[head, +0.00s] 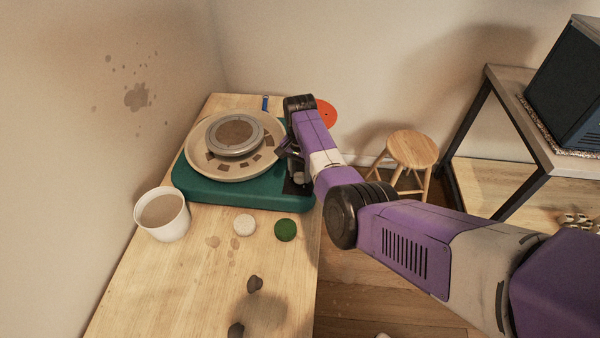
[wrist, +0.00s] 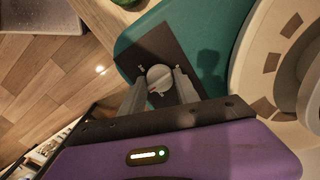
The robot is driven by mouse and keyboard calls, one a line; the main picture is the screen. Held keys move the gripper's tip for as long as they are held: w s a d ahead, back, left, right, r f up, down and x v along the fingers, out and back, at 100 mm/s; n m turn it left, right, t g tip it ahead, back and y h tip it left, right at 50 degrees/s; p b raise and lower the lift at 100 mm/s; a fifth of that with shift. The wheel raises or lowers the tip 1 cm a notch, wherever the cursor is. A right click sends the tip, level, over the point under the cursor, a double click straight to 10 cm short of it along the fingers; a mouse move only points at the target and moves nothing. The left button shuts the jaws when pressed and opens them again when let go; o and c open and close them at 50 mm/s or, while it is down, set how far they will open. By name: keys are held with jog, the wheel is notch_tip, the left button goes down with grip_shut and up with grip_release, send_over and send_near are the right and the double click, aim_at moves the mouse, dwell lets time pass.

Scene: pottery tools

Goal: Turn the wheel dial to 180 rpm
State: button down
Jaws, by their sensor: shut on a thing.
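The pottery wheel has a teal base (head: 240,195) and stands on the wooden table in the head view. Its round tan pan (head: 205,165) holds a grey wheel head (head: 234,134). In the wrist view, a grey round dial (wrist: 160,79) with a small red mark sits on a dark panel (wrist: 181,50) at the corner of the teal base. My gripper (wrist: 160,88) is shut on the dial, one finger on each side. In the head view my arm hides most of the panel and the dial. I cannot read any rpm marks.
A white cup (head: 162,215) stands at the table's left edge. A white disc (head: 244,225) and a green disc (head: 285,230) lie in front of the wheel. A wooden stool (head: 412,150) and a shelf (head: 520,125) stand to the right. The front of the table (head: 190,290) has free room.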

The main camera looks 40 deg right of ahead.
aim_at(300, 174)
jog(key=c, duration=0.9)
grip_release()
jog(key=shift+r, duration=0.1)
notch_tip(300, 174, up, 8)
jog(key=shift+f, duration=0.2)
